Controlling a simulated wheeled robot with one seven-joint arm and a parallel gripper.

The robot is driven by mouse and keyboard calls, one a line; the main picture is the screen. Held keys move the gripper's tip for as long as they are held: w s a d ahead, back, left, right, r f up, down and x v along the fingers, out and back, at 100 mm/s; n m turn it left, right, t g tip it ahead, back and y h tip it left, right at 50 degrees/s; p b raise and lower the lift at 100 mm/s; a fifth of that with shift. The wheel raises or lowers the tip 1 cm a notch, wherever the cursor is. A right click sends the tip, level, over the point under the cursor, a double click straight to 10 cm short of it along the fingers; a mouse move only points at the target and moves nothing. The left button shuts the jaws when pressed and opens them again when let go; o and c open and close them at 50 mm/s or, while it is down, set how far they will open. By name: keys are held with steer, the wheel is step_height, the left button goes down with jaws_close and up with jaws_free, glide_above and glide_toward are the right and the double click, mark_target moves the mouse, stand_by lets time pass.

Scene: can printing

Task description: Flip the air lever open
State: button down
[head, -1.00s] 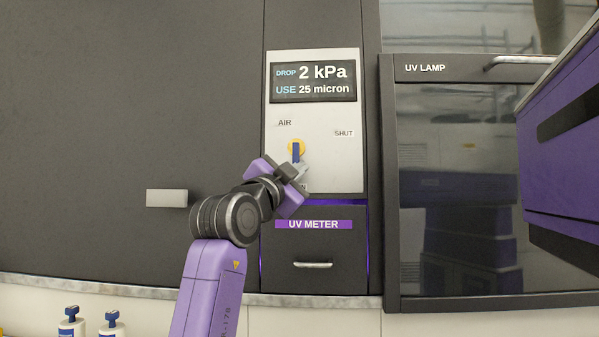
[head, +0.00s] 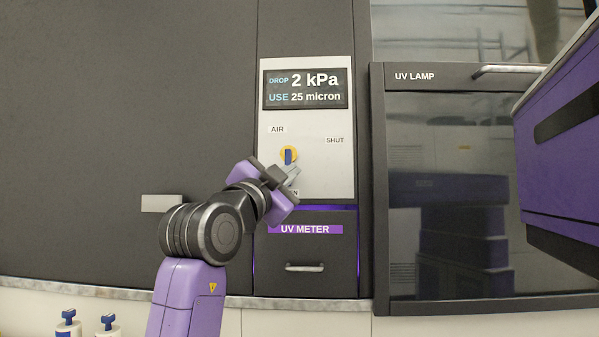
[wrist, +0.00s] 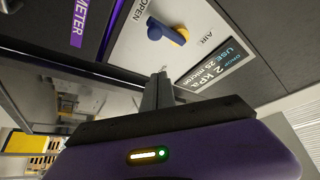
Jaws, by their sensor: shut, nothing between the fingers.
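The air lever (head: 288,156) is a blue handle on a yellow round base, set on a pale panel (head: 340,180) between the labels AIR, SHUT and OPEN. Its handle points down, toward the partly hidden OPEN label. In the wrist view the blue lever (wrist: 157,30) also points to the OPEN side. My gripper (head: 293,173) is shut and empty. Its tips are just below and right of the lever in the head view. In the wrist view the closed fingertips (wrist: 163,74) show beside the lever, with a visible gap in the picture. The SHUT label is out of sight there.
A display (head: 305,90) above the lever reads DROP 2 kPa, USE 25 micron. The UV METER drawer (head: 304,277) is below and the UV LAMP cabinet (head: 440,190) is to the right. A purple box-like unit (head: 560,160) juts in at far right. Two bottles stand lower left.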

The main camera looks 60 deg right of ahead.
steer(key=shift+r+v, duration=0.2)
steer(key=shift+v, duration=1.35)
steer(key=shift+w+a, duration=0.1)
steer(key=shift+w, duration=0.05)
